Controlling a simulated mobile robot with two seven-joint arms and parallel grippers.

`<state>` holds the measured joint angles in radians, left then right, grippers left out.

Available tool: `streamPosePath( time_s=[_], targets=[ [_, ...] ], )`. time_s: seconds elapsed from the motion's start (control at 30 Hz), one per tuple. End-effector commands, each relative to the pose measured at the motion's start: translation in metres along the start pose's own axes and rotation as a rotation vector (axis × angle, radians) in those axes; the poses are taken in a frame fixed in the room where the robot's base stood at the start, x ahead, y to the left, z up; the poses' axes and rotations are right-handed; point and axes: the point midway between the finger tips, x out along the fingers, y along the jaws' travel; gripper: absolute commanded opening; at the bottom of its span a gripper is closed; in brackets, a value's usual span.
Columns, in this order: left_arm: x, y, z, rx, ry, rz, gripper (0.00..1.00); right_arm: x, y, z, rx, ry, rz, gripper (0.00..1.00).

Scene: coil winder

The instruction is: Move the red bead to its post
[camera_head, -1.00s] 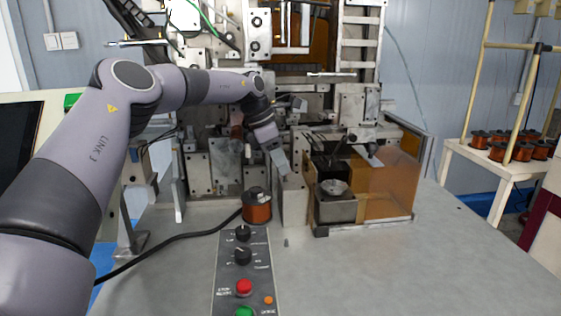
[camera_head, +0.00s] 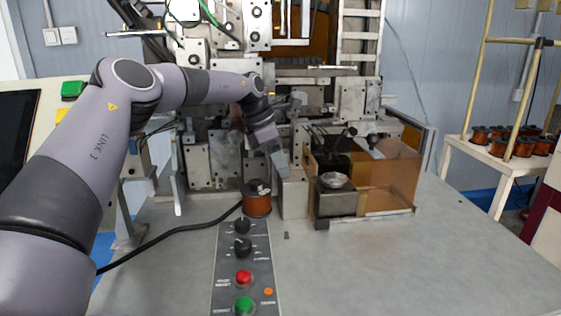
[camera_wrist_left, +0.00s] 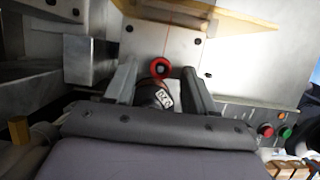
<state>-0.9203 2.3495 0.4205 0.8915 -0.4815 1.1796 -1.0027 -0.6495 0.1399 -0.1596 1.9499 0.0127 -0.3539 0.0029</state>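The red bead (camera_wrist_left: 160,68) shows in the left wrist view as a small red ring with a grey centre, against a pale metal plate. It lies between the tips of my left gripper (camera_wrist_left: 159,70), with a gap to either finger. Whether it sits around a post or pin, I cannot tell. In the head view my left gripper (camera_head: 281,165) points down at the front of the winding machine, just left of the metal cup block; the bead cannot be made out there. My right gripper is not in view.
A copper wire spool (camera_head: 257,202) stands on the bench behind the control panel (camera_head: 243,262). The metal cup block (camera_head: 335,202) and an amber guard (camera_head: 390,182) stand right of my gripper. The bench (camera_head: 400,265) is clear at the front right.

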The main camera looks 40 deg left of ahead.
Motion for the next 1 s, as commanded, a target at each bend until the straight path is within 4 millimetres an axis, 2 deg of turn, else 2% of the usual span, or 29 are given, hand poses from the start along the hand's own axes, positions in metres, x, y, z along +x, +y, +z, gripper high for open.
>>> streamPosePath(
  time_s=[0.13, 0.23, 0.6, 0.73, 1.0],
  targets=[
    [-0.001, 0.000, 0.000, 0.000, -0.001, 0.001, 0.55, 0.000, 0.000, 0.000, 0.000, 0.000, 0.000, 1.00],
    [-0.010, 0.001, 0.001, 0.000, -0.003, 0.003, 0.55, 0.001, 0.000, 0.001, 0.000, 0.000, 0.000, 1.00],
    [-0.065, 0.000, 0.000, 0.001, 0.000, 0.002, 0.55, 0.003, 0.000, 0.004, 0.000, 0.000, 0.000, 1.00],
    [-0.071, 0.000, 0.000, 0.001, 0.000, 0.001, 0.55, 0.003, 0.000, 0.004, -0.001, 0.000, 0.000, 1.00],
    [-0.072, 0.000, 0.000, 0.000, 0.000, 0.000, 0.55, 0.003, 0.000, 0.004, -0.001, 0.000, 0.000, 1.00]
  ],
)
